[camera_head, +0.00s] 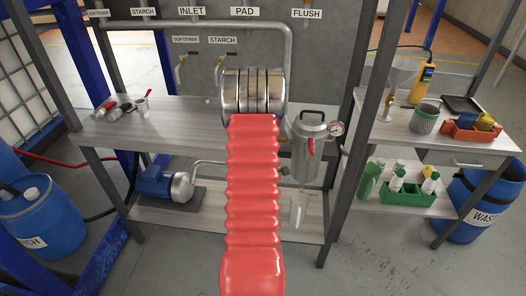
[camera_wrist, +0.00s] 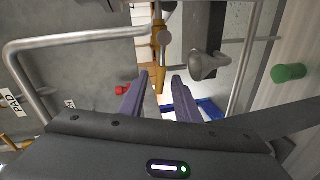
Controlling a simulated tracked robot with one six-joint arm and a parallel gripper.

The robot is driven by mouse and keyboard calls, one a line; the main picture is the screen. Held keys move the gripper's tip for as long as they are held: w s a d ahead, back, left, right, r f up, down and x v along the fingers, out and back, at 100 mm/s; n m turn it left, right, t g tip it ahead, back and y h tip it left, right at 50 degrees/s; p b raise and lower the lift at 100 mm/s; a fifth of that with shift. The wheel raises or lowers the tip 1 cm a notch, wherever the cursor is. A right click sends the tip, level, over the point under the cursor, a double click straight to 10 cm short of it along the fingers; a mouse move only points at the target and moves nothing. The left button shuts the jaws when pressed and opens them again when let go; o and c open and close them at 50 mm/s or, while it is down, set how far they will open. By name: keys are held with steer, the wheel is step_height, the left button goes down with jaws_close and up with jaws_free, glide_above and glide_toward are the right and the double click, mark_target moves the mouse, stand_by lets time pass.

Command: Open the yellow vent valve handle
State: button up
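The yellow handle (camera_wrist: 160,80) shows in the wrist view as a narrow bar hanging down from a brass-coloured valve body (camera_wrist: 161,38) on a pipe. My gripper (camera_wrist: 162,77) is open, with its two purple-grey fingers apart. The lower end of the handle appears between the fingertips in the picture. I see no clear contact, and cannot tell how deep the handle sits between the fingers. In the head view my red arm covers the middle of the scene, and neither the gripper nor the yellow handle can be made out.
A grey pipe (camera_wrist: 75,42) bends around the left of the wrist view. A red knob (camera_wrist: 122,90) is left of the fingers, and a grey rounded fitting (camera_wrist: 207,65) is close on the right. A steel canister (camera_head: 309,150) with a gauge (camera_head: 337,129) stands right of my arm.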

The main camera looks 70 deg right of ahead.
steer(key=v, duration=1.3)
steer(key=shift+a, duration=0.25)
steer(key=a+f+m+g+y, duration=0.1)
steer(key=a+f+m+y, duration=0.45)
steer(key=f, duration=0.45)
steer(key=w+a+m+y, duration=0.2)
steer(key=w+a+y, duration=0.15)
steer(key=a, duration=0.35)
steer(key=w+a+r+n+y, duration=0.1)
steer(key=a+r+n+y, duration=0.1)
steer(key=a+r, duration=0.7)
steer(key=w+a+r+n+t+y, duration=0.1)
steer(key=w+a+r+n+y, duration=0.1)
steer(key=a+r, duration=0.8)
steer(key=w+a+r+n+t+y, duration=0.1)
steer(key=a+r, duration=0.9)
steer(key=a, duration=1)
steer(key=shift+w+n+y, duration=0.2)
steer(key=shift+n+y, duration=0.4)
steer(key=shift+n, duration=0.15)
